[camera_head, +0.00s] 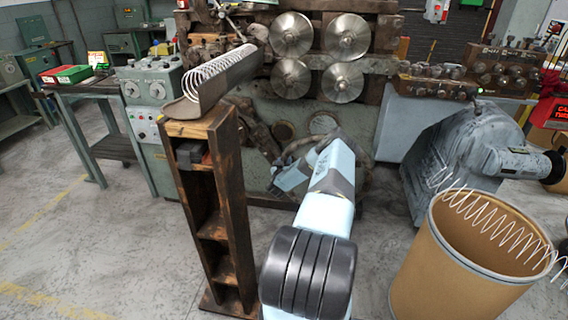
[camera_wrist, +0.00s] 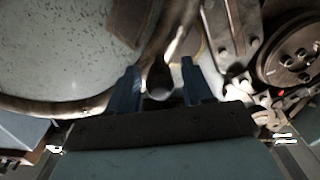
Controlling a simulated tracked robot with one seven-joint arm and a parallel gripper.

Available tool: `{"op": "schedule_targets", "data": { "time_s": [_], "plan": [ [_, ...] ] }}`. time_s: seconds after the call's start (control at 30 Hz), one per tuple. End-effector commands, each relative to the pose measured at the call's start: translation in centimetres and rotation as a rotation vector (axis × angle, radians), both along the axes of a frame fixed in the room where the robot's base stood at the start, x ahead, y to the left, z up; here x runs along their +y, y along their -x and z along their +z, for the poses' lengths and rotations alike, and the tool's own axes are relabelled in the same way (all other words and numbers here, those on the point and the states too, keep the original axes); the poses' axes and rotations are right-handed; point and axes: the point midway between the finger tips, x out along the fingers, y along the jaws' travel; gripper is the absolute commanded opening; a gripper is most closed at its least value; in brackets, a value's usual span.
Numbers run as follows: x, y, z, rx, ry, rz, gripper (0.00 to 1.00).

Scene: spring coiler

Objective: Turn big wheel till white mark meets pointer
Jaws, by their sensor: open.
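In the wrist view a large curved brown rim (camera_wrist: 50,106), apparently the big wheel, sweeps across the left side around a speckled grey-green surface. My gripper (camera_wrist: 160,84) is open, with its two blue fingers pointing at the machine. A dark rounded knob (camera_wrist: 160,78) shows between the fingers; I cannot tell whether either finger touches it. In the head view my pale blue arm reaches to the lower front of the machine and hides most of the wheel area. I cannot make out the white mark or the pointer in either view.
A dark wooden stand (camera_head: 231,210) with a spring in its trough (camera_head: 225,85) stands close left of my arm. A cardboard drum (camera_head: 450,265) with a long coil is at right. Levers and a round dark hub (camera_wrist: 298,55) lie right of my gripper.

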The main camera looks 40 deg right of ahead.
Motion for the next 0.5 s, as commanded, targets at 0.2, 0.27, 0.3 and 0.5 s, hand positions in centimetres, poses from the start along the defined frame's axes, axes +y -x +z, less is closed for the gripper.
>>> {"op": "schedule_targets", "data": {
  "time_s": [0.2,0.27,0.3,0.5],
  "plan": [
    [0.04,0.0,-0.02,0.0,0.0,0.001,0.46],
    [0.05,0.0,-0.02,0.0,0.0,0.001,0.4],
    [0.05,0.0,-0.02,0.0,0.0,0.001,0.36],
    [0.08,-0.01,-0.01,0.0,0.0,0.001,0.17]
  ]
}}
